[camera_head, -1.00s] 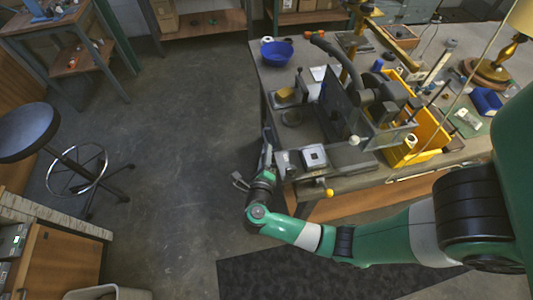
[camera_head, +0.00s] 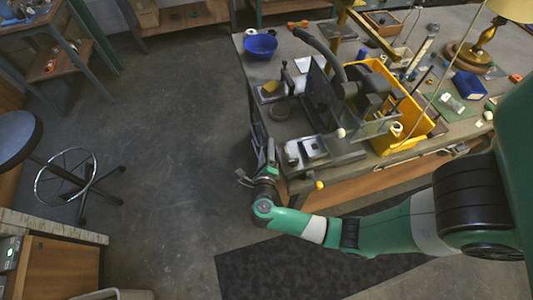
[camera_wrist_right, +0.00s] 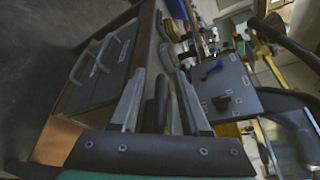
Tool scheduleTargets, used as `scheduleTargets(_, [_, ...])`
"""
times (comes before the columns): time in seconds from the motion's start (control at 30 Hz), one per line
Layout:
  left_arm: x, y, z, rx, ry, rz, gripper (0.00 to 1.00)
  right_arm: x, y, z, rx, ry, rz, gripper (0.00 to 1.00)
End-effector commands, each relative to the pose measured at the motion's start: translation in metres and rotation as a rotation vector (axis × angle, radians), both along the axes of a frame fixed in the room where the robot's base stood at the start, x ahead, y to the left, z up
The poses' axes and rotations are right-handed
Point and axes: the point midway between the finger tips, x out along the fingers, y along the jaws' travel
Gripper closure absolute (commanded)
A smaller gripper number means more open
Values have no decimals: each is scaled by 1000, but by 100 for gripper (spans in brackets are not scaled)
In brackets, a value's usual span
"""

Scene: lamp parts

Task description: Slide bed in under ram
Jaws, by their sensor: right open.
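The press (camera_head: 322,95) stands on the bench, with a dark upright plate and a curved dark lever arm above it. What looks like its bed, a light grey block (camera_head: 313,148), sits on a low rail at the bench's near left corner. I cannot make out the ram clearly behind the dark plate. My right gripper (camera_head: 268,156) is just left of the bed, at the bench edge. In the right wrist view its two grey fingers (camera_wrist_right: 160,78) are apart, with dark upright bars between them; I cannot tell whether they touch. My left gripper is out of view.
A yellow bin (camera_head: 415,112) stands right of the press. A blue bowl (camera_head: 261,46) is at the bench's far left corner. A yellow knob (camera_head: 319,185) sticks out at the bench front. The floor left of the bench is clear, with a stool (camera_head: 18,140) farther left.

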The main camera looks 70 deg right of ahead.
Motion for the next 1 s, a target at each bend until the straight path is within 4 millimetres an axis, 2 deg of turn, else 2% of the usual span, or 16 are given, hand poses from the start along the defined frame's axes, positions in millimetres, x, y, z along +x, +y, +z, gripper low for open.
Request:
scheduleTargets(0.43, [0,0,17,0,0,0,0,-25,88,21,1,1,4,54])
scheduleTargets(0.6, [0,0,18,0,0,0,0,-31,103,24,1,2,0,54])
scheduleTargets(0.83, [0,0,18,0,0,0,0,-31,103,23,2,2,-1,54])
scheduleTargets(0.87, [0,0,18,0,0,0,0,-31,103,23,1,3,-1,58])
scheduleTargets(1.0, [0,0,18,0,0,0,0,-31,103,23,-20,74,17,83])
